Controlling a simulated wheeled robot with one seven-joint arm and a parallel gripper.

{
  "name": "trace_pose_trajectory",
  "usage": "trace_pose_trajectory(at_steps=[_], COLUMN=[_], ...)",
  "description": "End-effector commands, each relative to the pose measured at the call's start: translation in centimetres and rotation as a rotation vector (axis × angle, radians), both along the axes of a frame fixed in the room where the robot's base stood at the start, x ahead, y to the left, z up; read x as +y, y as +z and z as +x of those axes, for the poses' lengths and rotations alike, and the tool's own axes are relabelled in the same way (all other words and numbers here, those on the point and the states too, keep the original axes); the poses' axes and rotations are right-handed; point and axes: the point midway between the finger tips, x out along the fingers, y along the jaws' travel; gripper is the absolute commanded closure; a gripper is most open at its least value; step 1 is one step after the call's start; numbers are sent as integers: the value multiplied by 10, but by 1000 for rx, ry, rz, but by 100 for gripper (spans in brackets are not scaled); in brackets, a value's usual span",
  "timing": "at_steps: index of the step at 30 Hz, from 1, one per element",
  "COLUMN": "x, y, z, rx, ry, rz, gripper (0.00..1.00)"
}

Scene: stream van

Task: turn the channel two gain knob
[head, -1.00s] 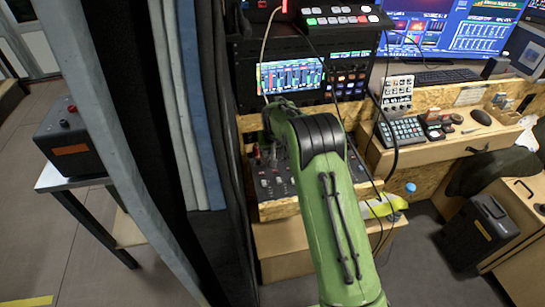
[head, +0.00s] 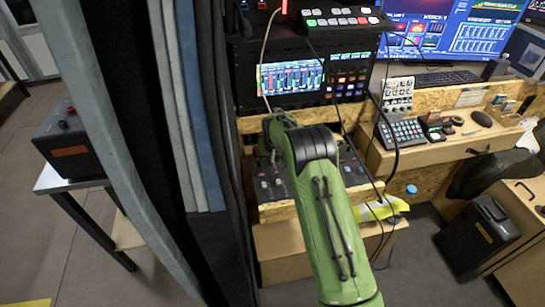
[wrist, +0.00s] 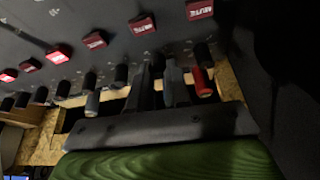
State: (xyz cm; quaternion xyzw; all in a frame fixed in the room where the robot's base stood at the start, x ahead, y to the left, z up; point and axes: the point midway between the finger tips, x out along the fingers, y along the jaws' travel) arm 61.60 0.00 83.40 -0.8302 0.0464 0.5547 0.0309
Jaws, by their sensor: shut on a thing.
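The dark mixer panel (head: 268,187) with rows of small knobs is in the head view, partly behind my green arm. The wrist view shows the panel (wrist: 110,18) close up, with a row of knobs across the middle: a red knob (wrist: 203,84), a grey knob (wrist: 92,100) and black ones. My gripper (wrist: 158,80) is at this row, left of the red knob, its jaws shut on a knob. The held knob is mostly hidden between the dark fingers. I cannot read which channel it belongs to. In the head view the jaws are hidden by my arm.
Red lettered buttons (wrist: 95,40) line the panel beyond the knobs. Black cables (head: 385,125) hang to the right of my arm. A grey curtain (head: 110,140) stands on the left. A desk with a keypad (head: 401,133) is on the right.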

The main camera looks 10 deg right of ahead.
Motion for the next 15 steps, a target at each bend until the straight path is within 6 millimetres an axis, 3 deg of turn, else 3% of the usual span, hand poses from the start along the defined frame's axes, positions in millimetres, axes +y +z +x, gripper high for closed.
trace_pose_trajectory(at_steps=[8, 15], x=[-1, -2], y=[0, 0], z=[0, 0], rx=[1, 1], ry=[63, 225], rz=[0, 1], gripper=[100, 100])
